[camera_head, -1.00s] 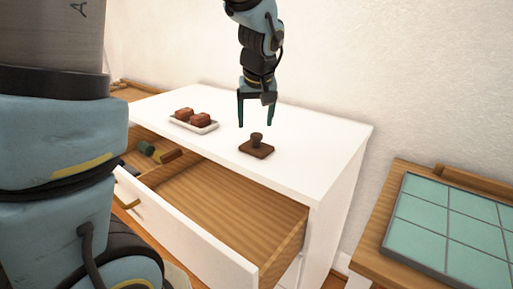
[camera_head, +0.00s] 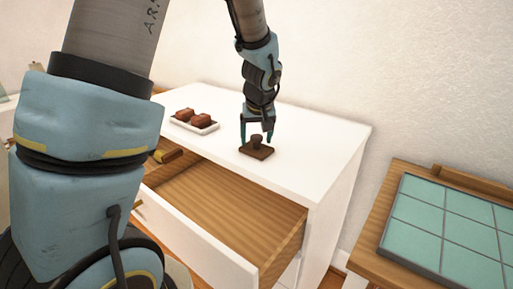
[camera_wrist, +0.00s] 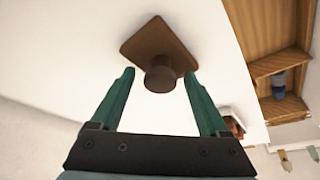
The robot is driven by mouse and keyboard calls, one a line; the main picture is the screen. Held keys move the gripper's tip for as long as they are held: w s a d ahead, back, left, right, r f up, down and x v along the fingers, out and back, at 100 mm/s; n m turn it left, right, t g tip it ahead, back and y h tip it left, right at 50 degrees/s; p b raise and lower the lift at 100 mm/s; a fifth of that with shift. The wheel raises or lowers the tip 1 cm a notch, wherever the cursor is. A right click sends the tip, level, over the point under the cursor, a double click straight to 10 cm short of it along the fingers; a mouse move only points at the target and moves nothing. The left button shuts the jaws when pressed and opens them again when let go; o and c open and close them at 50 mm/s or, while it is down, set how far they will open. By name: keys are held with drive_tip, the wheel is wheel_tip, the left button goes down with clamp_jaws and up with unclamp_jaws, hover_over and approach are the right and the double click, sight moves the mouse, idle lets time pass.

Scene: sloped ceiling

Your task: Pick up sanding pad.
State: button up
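The sanding pad (camera_head: 257,150) is a dark brown square plate with a round knob on top, lying flat on the white cabinet top. In the wrist view the pad (camera_wrist: 158,42) lies just ahead of my fingertips, its knob roughly centred between them. My gripper (camera_head: 256,139) is open, its two green fingers pointing down close above the pad. In the wrist view my gripper (camera_wrist: 160,78) holds nothing between its fingers. I cannot tell the exact height left between the fingertips and the knob.
A white tray (camera_head: 210,129) with two reddish-brown blocks (camera_head: 201,120) stands left of the pad. The cabinet's top drawer (camera_head: 226,199) is pulled out in front. A table with a teal tiled panel (camera_head: 414,222) is at right. The white top (camera_head: 318,140) right of the pad is clear.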

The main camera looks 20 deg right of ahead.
sight(257, 136)
clamp_jaws()
idle(0.4)
drive_tip(key=shift+r, duration=0.1)
wheel_tip(257, 136, up, 10)
drive_tip(key=shift+f+b, duration=0.1)
drive_tip(key=shift+b, duration=0.65)
drive_tip(key=c, duration=0.6)
unclamp_jaws()
drive_tip(key=c, duration=0.6)
